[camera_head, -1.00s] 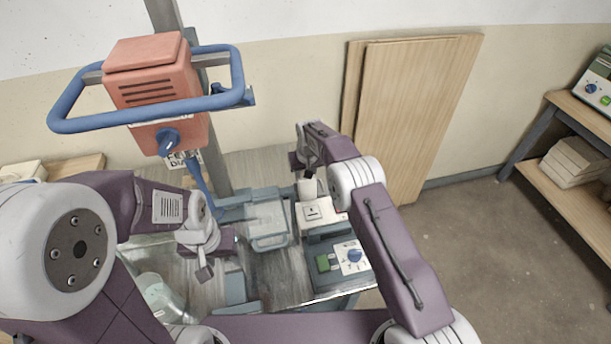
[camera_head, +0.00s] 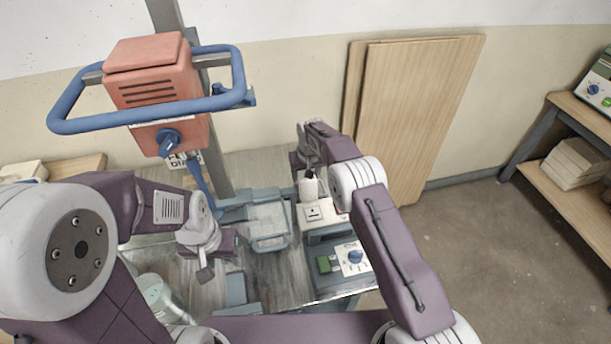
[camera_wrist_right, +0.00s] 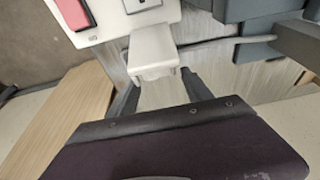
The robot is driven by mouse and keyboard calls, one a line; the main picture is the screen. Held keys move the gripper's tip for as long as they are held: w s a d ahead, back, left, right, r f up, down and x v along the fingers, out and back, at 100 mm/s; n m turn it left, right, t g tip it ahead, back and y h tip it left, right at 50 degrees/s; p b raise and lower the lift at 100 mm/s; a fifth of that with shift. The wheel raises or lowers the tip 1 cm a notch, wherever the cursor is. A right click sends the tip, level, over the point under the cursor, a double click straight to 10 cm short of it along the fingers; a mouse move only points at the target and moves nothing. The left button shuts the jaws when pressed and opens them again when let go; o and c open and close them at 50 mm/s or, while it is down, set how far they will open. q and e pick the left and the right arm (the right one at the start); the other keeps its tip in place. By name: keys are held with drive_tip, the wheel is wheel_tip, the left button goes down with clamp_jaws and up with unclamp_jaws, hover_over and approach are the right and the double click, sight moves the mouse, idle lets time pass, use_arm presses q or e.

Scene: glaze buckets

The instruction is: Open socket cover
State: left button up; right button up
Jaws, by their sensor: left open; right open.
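The white socket cover (camera_head: 309,188) stands at the far edge of the white-topped unit, behind a small plate with a dark slot, the socket (camera_head: 313,213). In the right wrist view the cover (camera_wrist_right: 152,50) sticks out past the unit's edge, beside the socket plate (camera_wrist_right: 141,4). My right gripper (camera_wrist_right: 158,82) is open, its two dark fingers at either side of the cover's near end. I cannot tell whether they touch it. In the head view this gripper (camera_head: 308,168) is just behind the cover, partly hidden by its own arm. My left gripper (camera_head: 204,272) is open and empty over the bench at the left.
A red button (camera_wrist_right: 74,12) lies beside the socket. Below stands a panel with a blue knob (camera_head: 355,256) and a green switch (camera_head: 324,264). An orange box (camera_head: 155,80) with a blue rail is at the upper left. Wooden boards (camera_head: 412,110) lean on the wall.

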drive_tip(key=v, duration=0.8)
drive_tip(key=shift+r, duration=0.1)
drive_tip(key=shift+w, duration=0.1)
drive_tip(key=w+d+r+t, duration=0.1)
drive_tip(key=w+d+r, duration=0.15)
drive_tip(key=r, duration=0.45)
drive_tip(key=s+d+r+m, duration=0.2)
drive_tip(key=s+d+r, duration=0.2)
drive_tip(key=s+d, duration=0.4)
drive_tip(key=s+d+f+g, duration=0.1)
drive_tip(key=s+f, duration=0.2)
drive_tip(key=s, duration=0.5)
drive_tip(key=s+d+f+g, duration=0.1)
drive_tip(key=s+f, duration=0.2)
drive_tip(key=s, duration=0.6)
drive_tip(key=s+d+f, duration=0.2)
drive_tip(key=s+f, duration=0.2)
drive_tip(key=s, duration=0.5)
drive_tip(key=shift+s+g, duration=0.2)
drive_tip(key=shift+g, duration=0.2)
drive_tip(key=shift+d, duration=0.1)
